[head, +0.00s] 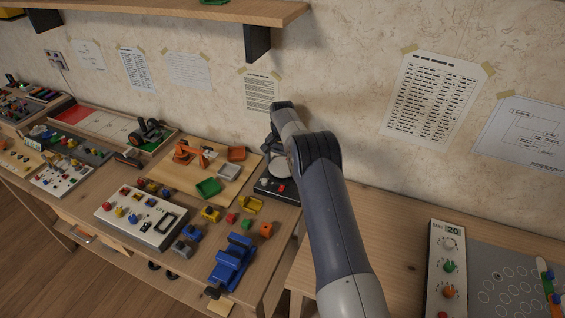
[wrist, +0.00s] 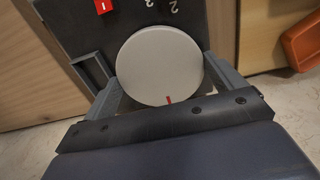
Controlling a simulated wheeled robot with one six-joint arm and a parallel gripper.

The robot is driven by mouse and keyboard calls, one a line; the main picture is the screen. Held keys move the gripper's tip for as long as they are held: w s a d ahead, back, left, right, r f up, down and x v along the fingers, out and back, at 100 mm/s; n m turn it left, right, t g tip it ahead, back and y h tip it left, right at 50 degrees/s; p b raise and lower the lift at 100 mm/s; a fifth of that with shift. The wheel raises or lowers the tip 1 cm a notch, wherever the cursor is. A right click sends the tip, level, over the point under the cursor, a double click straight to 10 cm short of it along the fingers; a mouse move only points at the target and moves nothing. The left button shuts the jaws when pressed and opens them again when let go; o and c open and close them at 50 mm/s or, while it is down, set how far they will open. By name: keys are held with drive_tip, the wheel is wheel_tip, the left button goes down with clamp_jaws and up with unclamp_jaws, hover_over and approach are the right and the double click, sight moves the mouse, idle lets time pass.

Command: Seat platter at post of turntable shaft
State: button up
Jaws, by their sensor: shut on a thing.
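The platter (wrist: 159,65) is a pale grey round disc with a small red mark at its near edge. My gripper (wrist: 152,70) is shut on it, with a grey finger at its left and right sides. The turntable base (wrist: 48,55) is a dark plate with a red switch and white numerals, lying behind and below the disc in the wrist view. In the head view the turntable base (head: 268,191) is on the bench below my arm, with the platter (head: 283,171) over it. The shaft post is hidden by the platter, so I cannot tell whether the two touch.
An orange tray (wrist: 302,45) lies at right in the wrist view. In the head view, a wooden board (head: 172,172) with an orange crane model, a green tray (head: 208,187) and several small coloured parts are left of the turntable. A shelf (head: 190,12) hangs above.

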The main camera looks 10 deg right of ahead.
sight(283, 166)
drive_tip(key=shift+f, duration=0.2)
idle(0.4)
idle(0.3)
drive_tip(key=o, duration=0.7)
drive_tip(key=shift+r+p, duration=1.65)
drive_tip(key=shift+r, duration=1.85)
